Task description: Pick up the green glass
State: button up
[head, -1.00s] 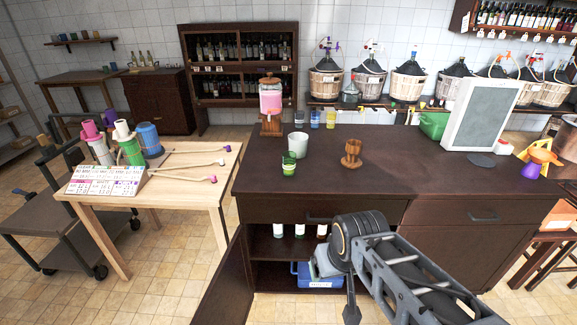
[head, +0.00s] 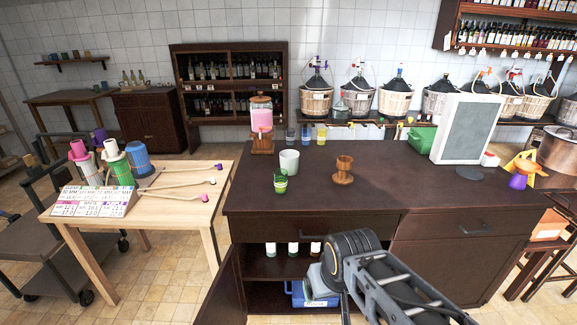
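The green glass (head: 281,183) is a small clear cup with green in its lower part. It stands upright near the left front edge of the dark counter (head: 400,194), just in front of a white cup (head: 289,162). My arm reaches in from the lower right, below the counter top and in front of the cabinet. Its end (head: 328,284) is to the right of and lower than the green glass, well apart from it. The fingers are small and partly hidden by my wrist, so I cannot tell their opening or whether they hold anything.
A wooden goblet (head: 343,170) stands right of the glass, and a pink drink dispenser (head: 261,124) behind it. Blue and yellow glasses (head: 321,134) stand at the back edge. An open cabinet door (head: 224,287) juts out at lower left. A wooden table (head: 185,199) stands left.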

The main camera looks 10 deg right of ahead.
aim_at(280, 174)
jog(key=z, duration=0.3)
jog(key=i, duration=1.15)
jog(key=u, duration=2.35)
